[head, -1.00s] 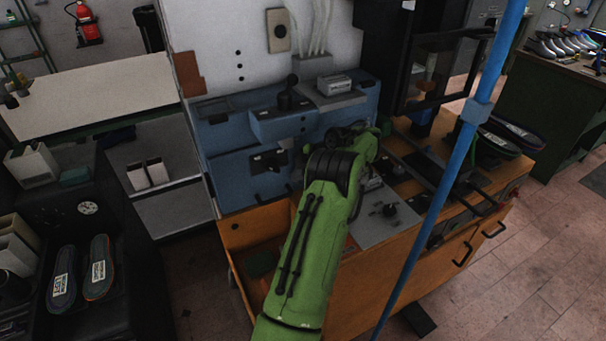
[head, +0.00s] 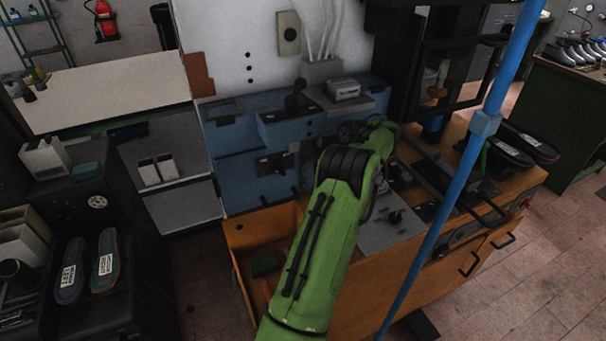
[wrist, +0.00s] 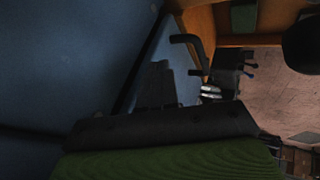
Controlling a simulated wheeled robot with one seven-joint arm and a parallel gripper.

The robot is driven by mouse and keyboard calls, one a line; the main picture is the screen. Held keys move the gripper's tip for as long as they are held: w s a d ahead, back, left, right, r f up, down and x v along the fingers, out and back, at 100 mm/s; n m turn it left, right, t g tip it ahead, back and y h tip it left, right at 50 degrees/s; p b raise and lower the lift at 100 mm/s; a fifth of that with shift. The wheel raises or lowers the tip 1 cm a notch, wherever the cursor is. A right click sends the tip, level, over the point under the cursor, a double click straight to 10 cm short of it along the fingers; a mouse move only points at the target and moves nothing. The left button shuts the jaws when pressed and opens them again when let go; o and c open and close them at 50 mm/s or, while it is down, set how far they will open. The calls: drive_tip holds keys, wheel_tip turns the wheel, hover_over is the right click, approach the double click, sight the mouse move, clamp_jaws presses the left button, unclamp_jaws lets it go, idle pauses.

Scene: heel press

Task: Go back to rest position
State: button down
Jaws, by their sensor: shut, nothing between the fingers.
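My green arm reaches over the orange-topped bench toward the blue press (head: 255,175). In the head view my gripper is hidden behind the arm's dark joint. In the wrist view my gripper (wrist: 158,85) shows as a dark, narrow shape above the dark wrist edge. It is shut and nothing shows in it. A smooth blue surface (wrist: 70,60) fills the left of the wrist view, close beside the gripper. I cannot tell whether they touch.
A blue pole (head: 452,195) stands in front of the bench. Insoles (head: 527,143) lie at the bench's right end. Another pair of insoles (head: 105,262) lies on the dark machine at left. Floor is clear at right.

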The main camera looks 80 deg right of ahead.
drive_tip(key=p+v, duration=0.3)
drive_tip(key=v, duration=0.9)
drive_tip(key=shift+a+f, duration=0.2)
drive_tip(key=shift+a, duration=0.05)
drive_tip(key=shift+s+f, duration=0.15)
